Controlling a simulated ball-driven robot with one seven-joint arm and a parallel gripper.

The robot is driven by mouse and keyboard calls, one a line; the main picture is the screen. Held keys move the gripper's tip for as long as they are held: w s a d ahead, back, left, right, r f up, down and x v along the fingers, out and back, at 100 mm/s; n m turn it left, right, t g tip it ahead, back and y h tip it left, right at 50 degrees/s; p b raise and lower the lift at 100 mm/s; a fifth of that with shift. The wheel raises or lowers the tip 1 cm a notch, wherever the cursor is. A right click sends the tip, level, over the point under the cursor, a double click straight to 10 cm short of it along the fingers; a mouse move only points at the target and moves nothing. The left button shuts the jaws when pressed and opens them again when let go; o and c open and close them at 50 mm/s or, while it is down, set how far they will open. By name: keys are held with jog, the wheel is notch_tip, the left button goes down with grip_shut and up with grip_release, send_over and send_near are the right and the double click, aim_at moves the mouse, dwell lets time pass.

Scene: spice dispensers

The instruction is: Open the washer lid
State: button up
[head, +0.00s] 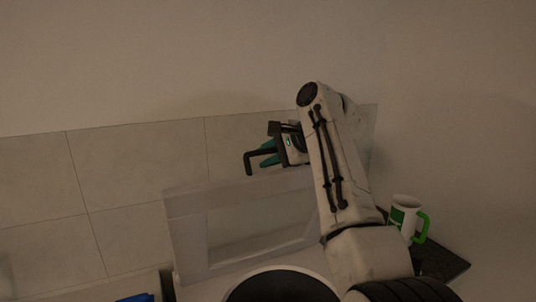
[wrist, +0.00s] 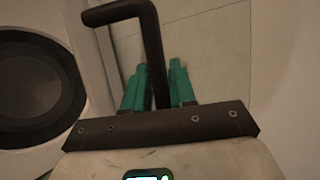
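The white washer lid (head: 185,240) stands raised behind the round dark drum opening (head: 282,288) in the head view. Its pale recessed panel faces me, and my arm hides its right part. The drum opening also shows at the left of the wrist view (wrist: 40,88), beside a white edge of the lid. My gripper (head: 262,153) is above the top edge of the lid, near the back wall.
A white and green mug (head: 403,215) stands on a dark surface (head: 445,262) right of my arm. The tiled back wall (head: 135,165) is close behind the lid. A small blue thing (head: 135,298) shows at the bottom left. The air left of my gripper is clear.

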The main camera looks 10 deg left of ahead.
jog(key=shift+r, duration=0.15)
jog(key=b+v, duration=0.3)
jog(key=v, duration=0.7)
jog(key=shift+s+d+r, duration=0.15)
jog(key=shift+d, duration=0.15)
